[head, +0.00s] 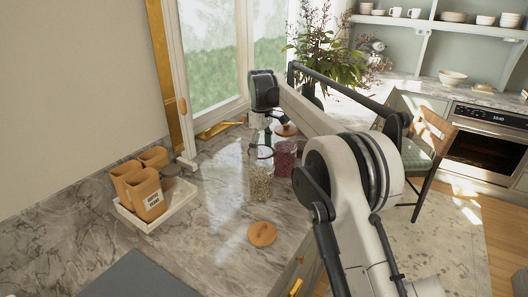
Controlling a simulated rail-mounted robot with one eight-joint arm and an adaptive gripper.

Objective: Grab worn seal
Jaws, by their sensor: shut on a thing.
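My gripper (262,138) points down over the jars on the marble counter. It is shut on what looks like the worn seal (265,153), a thin ring at the mouth of the glass jar with pale contents (261,183). The ring is small here, and I cannot tell whether it touches the jar or is clear of it. A jar with red contents (285,159) stands just to the right and behind. A round tan lid (262,233) lies on the counter in front, and another lid (286,130) is behind the jars.
A white tray (172,213) with several tan canisters (145,194) stands at the left by the wall. A dark grey flat panel (130,278) lies at the front left. A leafy plant (325,45) stands behind. The marble counter (215,205) is clear between tray and jars.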

